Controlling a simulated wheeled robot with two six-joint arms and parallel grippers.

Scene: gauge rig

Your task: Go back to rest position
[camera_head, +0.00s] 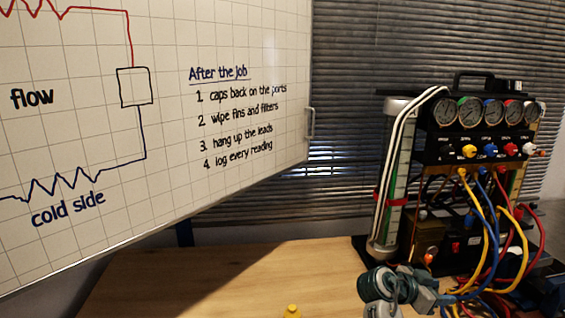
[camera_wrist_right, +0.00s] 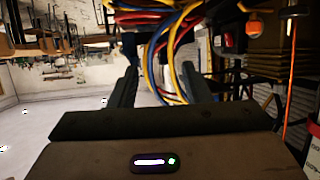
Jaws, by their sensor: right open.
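My right gripper (camera_head: 438,296) shows at the bottom right of the head view, in front of the gauge rig (camera_head: 478,150) and close to its hanging hoses. In the right wrist view the two dark fingers of my right gripper (camera_wrist_right: 160,88) stand apart with nothing clearly held. Yellow, blue and red hoses (camera_wrist_right: 165,45) hang beyond and between the fingers there; I cannot tell whether they touch. My left gripper is in neither view.
The wooden table (camera_head: 215,280) is mostly bare left of the rig. A small yellow object (camera_head: 292,311) stands at the bottom edge. A whiteboard (camera_head: 230,110) fills the upper left, and window blinds (camera_head: 350,120) hang behind. A glass tube column (camera_head: 390,180) stands at the rig's left side.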

